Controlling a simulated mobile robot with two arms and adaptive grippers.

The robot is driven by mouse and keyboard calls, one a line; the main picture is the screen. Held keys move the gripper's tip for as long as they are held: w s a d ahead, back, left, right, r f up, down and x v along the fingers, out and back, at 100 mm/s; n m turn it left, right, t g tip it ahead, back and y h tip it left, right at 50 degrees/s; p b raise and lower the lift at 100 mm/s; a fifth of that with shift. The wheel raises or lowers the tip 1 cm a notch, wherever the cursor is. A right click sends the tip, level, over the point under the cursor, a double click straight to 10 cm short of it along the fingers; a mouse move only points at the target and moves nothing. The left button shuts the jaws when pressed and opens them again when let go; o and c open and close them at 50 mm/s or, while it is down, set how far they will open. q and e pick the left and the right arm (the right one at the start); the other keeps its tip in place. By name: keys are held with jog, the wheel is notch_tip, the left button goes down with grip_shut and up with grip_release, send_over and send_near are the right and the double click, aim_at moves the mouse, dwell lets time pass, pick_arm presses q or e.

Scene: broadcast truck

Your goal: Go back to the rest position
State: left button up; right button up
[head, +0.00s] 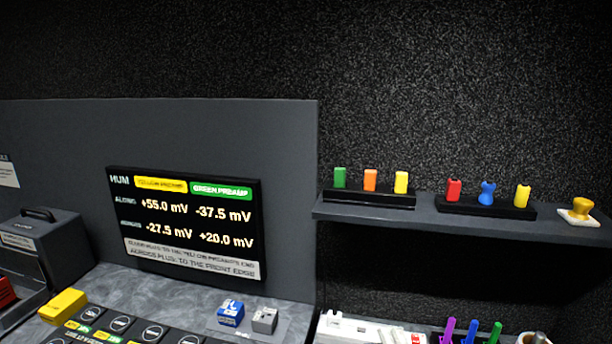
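Neither of my grippers shows in the head view, and no part of my arms can be made out. The view faces a dark speckled wall with a grey panel in front of it on the left. A black display (185,225) headed HUM leans at the back of the counter and shows readings for a yellow and a green preamp. What my grippers hold, if anything, is hidden.
A shelf (420,214) on the right carries green, orange, red, blue and yellow pieces. On the counter (112,284) are a yellow block (63,306), a blue block (231,313) and a grey block (265,320). A dark case (50,245) stands left.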

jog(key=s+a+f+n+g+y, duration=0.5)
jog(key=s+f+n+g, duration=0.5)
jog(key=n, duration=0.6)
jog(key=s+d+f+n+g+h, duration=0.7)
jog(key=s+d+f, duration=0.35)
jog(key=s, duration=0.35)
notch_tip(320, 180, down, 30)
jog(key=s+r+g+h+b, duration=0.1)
jog(key=b, duration=0.4)
pick_arm(q)
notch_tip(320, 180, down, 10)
jog(key=b, duration=0.5)
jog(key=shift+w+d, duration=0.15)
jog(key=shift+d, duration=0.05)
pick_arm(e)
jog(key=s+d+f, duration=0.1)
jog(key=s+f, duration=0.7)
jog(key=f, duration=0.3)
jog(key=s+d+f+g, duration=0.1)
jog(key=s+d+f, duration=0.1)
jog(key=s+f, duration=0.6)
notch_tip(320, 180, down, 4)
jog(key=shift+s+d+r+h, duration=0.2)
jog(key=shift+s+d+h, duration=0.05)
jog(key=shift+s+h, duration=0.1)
